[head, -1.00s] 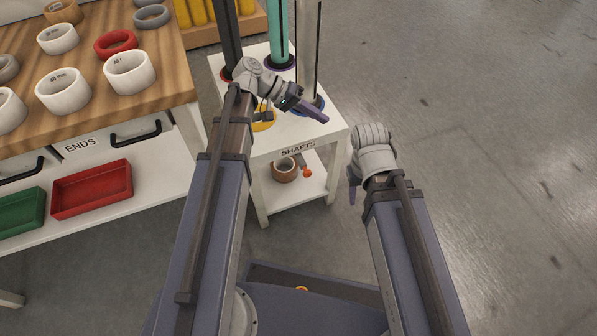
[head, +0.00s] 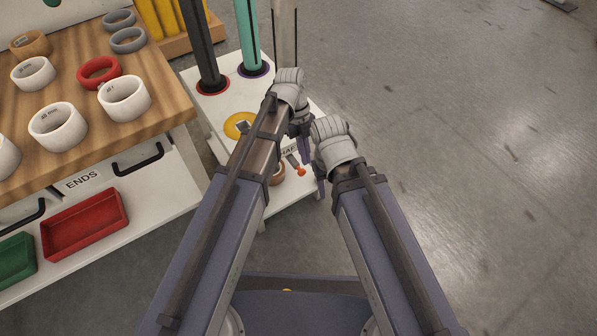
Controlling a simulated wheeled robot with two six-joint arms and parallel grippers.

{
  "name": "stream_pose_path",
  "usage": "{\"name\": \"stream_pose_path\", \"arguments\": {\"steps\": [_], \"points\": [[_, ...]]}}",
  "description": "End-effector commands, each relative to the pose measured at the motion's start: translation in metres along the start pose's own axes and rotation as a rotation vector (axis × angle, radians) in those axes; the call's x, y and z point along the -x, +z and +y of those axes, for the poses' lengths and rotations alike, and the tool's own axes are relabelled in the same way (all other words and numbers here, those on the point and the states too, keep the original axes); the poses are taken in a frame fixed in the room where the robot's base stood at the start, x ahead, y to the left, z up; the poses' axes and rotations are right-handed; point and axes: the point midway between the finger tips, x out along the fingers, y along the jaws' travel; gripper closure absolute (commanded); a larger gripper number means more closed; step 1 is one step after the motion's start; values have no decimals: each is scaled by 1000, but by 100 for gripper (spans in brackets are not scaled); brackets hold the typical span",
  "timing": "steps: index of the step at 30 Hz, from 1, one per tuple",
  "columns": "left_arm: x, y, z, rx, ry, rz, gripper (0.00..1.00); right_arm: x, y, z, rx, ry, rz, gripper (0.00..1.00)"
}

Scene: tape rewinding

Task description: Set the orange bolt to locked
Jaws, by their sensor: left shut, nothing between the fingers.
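The orange bolt shows as a small orange knob (head: 301,171) at the end of a dark bar, by the front of the white shafts cart (head: 212,118). Whether it is locked cannot be told from here. My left gripper (head: 306,152) points down just above and beside the knob, shut and empty, partly hidden by its own wrist. It looks close to the knob, but I cannot tell whether they touch. My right gripper (head: 320,190) hangs just right of the knob; its wrist hides most of it, so its opening is unclear.
Black (head: 203,45) and teal (head: 250,35) shafts stand on the cart beside a yellow ring (head: 238,126). A brown roll (head: 277,174) sits on the lower shelf, partly covered. The wooden bench (head: 160,88) with several rolls is at left. Floor at right is clear.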

Motion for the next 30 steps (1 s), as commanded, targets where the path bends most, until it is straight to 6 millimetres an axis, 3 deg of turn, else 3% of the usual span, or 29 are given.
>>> {"name": "stream_pose_path", "arguments": {"steps": [14,30], "points": [[-15,0,0,-22,6,-3,100,-14,-1,-2,2,-1,1,50],[-89,1,1,-21,5,-3,100,-84,-6,-10,7,-7,4,50]]}}
